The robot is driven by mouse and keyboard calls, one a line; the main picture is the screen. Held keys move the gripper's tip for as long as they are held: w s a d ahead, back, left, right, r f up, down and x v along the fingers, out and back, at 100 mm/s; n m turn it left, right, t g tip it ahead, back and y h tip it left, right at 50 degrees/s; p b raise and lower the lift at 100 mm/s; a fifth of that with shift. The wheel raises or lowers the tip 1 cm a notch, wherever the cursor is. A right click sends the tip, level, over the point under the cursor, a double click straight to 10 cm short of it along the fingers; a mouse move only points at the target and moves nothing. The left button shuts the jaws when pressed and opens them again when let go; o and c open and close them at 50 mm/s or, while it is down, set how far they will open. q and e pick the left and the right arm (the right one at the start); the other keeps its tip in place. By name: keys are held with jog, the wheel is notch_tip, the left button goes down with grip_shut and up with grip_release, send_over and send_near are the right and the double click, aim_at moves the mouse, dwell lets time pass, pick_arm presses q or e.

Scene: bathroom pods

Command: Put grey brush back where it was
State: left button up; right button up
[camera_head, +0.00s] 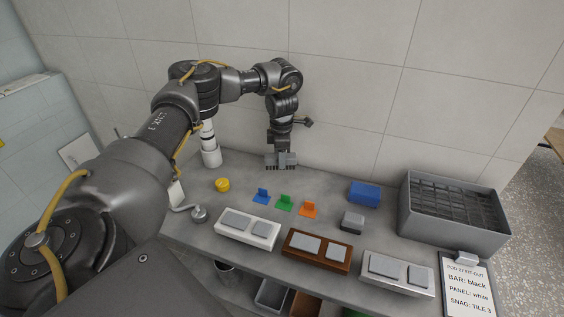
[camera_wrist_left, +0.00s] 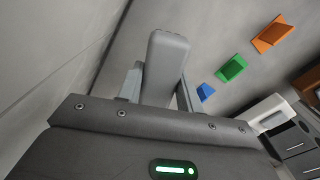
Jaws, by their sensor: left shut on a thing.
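My left gripper (camera_head: 281,157) is at the back of the grey counter, close to the wall, pointing down. In the left wrist view, its fingers (camera_wrist_left: 160,85) are shut on a grey, rounded bar-like piece, which I take to be the grey brush (camera_wrist_left: 168,60). The brush's lower end and whether it touches the counter cannot be told. In the head view the gripper mostly hides it. My right gripper is not in view.
Blue, green (camera_head: 285,202) and orange clips stand in front of the gripper. A white cylinder (camera_head: 211,157) stands to its left, and a yellow round piece (camera_head: 222,184) nearby. Blue (camera_head: 364,194) and grey (camera_head: 352,221) blocks, switch panels (camera_head: 247,229) and a grey crate (camera_head: 453,237) lie right and front.

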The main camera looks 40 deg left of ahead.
pick_arm(q)
jog(key=shift+w+f, duration=0.15)
jog(key=shift+f, duration=0.15)
notch_tip(320, 180, down, 2)
jog(key=shift+f+p, duration=0.2)
jog(key=shift+p, duration=0.35)
jog(key=shift+a+f, duration=0.1)
jog(key=shift+f, duration=0.15)
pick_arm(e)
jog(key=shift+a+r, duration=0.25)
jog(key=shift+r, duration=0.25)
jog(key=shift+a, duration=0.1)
pick_arm(q)
jog(key=shift+f, duration=0.15)
jog(key=o, duration=1)
jog(key=shift+o, duration=0.2)
